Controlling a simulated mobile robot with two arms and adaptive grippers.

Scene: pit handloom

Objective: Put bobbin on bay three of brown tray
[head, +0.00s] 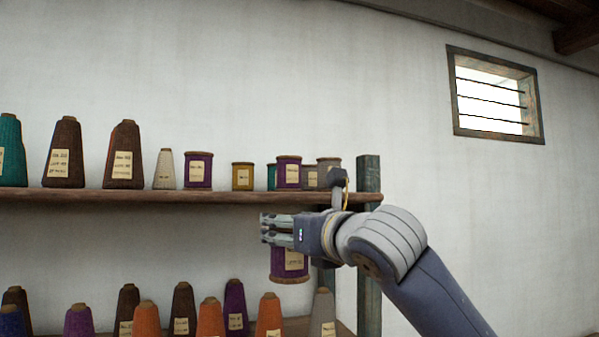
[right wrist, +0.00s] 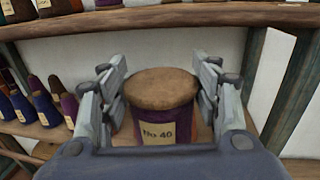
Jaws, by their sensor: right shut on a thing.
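My right gripper (head: 266,229) is in front of the shelving in the head view, with its arm coming in from the lower right. It is shut on a purple bobbin (head: 280,265), which hangs below the fingers and has a pale label. In the right wrist view the bobbin (right wrist: 178,124) stands between the two fingers, with a brown round top and a label reading "No 40". The gripper's body hides part of the bobbin in the head view. The brown tray and its bays are not in view. My left gripper is not in view.
An upper shelf (head: 120,195) holds several cones and bobbins, with a grey-green post (head: 369,250) at its right end. A lower shelf (right wrist: 33,128) holds several more cones. A barred window (head: 492,97) is in the wall at the right.

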